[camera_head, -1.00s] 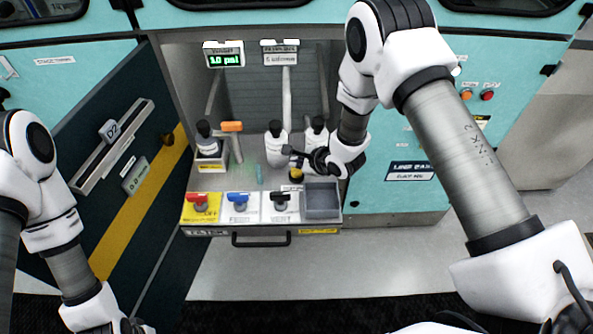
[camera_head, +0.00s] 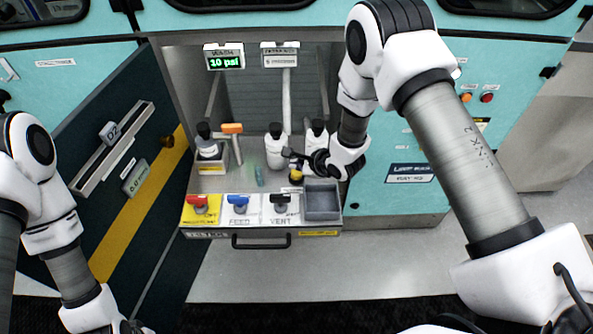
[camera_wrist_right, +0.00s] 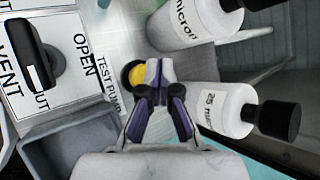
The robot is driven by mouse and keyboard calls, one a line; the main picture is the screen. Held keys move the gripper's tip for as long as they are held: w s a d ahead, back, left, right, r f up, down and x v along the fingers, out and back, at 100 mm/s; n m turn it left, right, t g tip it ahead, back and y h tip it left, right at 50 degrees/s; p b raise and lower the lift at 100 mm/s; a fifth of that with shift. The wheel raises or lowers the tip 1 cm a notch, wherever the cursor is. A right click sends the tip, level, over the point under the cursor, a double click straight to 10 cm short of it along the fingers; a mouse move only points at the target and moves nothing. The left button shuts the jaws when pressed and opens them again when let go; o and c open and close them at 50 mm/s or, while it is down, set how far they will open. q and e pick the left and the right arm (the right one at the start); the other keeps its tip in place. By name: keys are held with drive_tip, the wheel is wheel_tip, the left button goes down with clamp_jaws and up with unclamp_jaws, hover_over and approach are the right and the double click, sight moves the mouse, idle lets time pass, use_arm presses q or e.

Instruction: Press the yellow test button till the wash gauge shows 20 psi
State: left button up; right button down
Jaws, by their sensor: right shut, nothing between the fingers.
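The yellow test button (camera_head: 296,175) sits on the deck of the open bay, beside the grey bin; in the right wrist view it is a round yellow cap (camera_wrist_right: 136,74) by the TEST PUMP label. My right gripper (camera_head: 293,157) is shut and empty. Its fingertips (camera_wrist_right: 159,68) are right by the button and partly cover it in the wrist view; I cannot tell whether they touch. The wash gauge (camera_head: 225,61) at the top of the bay shows 10 psi in green. My left gripper (camera_head: 132,326) is partly visible at the lower left edge; its jaws are unclear.
White bottles with black caps (camera_head: 275,150) stand just behind the button. Red (camera_head: 198,202), blue (camera_head: 239,202) and black (camera_head: 280,201) valve handles line the front. The grey bin (camera_head: 322,203) is at front right. An orange-handled tool (camera_head: 232,129) stands further left.

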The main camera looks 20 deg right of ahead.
sight(298, 173)
drive_tip(key=shift+f, duration=0.15)
drive_tip(key=shift+f, duration=0.3)
drive_tip(key=shift+f+b, duration=0.45)
drive_tip(key=shift+f, duration=0.15)
idle(0.8)
drive_tip(key=shift+r+p, duration=0.95)
drive_tip(key=shift+r, duration=0.1)
wheel_tip(298, 173, up, 5)
drive_tip(key=p, duration=0.4)
drive_tip(key=shift+r+p, duration=0.1)
drive_tip(key=shift+p, duration=0.2)
